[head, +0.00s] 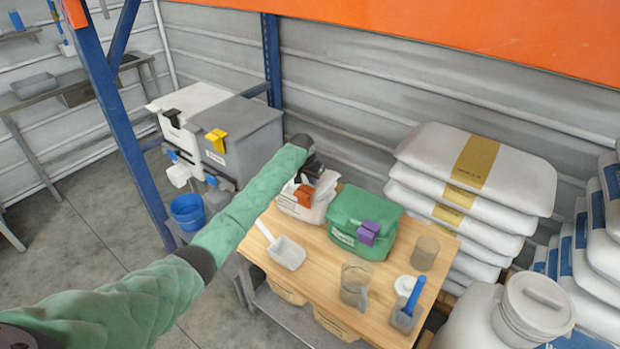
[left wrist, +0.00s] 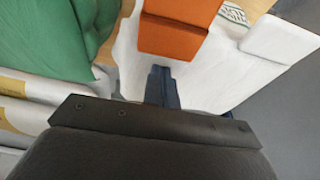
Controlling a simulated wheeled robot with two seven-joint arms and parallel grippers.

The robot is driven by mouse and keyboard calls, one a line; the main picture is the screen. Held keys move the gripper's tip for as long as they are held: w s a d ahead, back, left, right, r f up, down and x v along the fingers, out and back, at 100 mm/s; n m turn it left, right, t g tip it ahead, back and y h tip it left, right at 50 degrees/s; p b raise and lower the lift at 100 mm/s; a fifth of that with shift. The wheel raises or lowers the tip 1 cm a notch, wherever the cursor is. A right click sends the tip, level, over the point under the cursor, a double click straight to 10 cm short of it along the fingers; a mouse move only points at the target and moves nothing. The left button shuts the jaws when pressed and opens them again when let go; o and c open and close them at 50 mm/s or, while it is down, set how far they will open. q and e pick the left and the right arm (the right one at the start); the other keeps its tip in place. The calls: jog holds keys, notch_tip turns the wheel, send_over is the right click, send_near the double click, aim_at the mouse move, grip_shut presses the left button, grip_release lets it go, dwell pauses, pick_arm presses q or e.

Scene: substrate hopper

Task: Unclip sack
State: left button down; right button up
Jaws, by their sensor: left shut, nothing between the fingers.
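A white sack (head: 314,204) with an orange clip (head: 303,194) on its front stands on the wooden table. A green sack (head: 375,213) with a purple clip (head: 369,231) stands to its right. My left gripper (head: 309,173) is at the top of the white sack, close to the orange clip. In the left wrist view its dark fingers (left wrist: 161,85) are together and empty, just below the orange clip (left wrist: 172,28) in the picture, in front of the white sack (left wrist: 205,70). I cannot tell whether they touch the sack. My right gripper is not in view.
The table (head: 322,252) holds a white scoop (head: 288,253), clear beakers (head: 355,280) and a blue-handled tool (head: 413,297). A grey hopper (head: 245,140) with a yellow clip stands behind left. Stacked white sacks (head: 470,190) fill the right side.

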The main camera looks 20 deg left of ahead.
pick_arm(q)
jog(key=shift+s+a, duration=0.15)
jog(key=shift+s, duration=0.35)
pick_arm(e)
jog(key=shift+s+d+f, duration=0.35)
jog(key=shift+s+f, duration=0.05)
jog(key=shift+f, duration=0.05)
pick_arm(q)
jog(key=shift+s+a+r+t, duration=0.1)
jog(key=shift+s+t, duration=0.1)
jog(key=shift+t, duration=0.1)
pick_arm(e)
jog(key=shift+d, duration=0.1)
pick_arm(q)
jog(key=shift+s+r+t, duration=0.1)
jog(key=shift+s+t, duration=0.1)
jog(key=shift+t, duration=0.1)
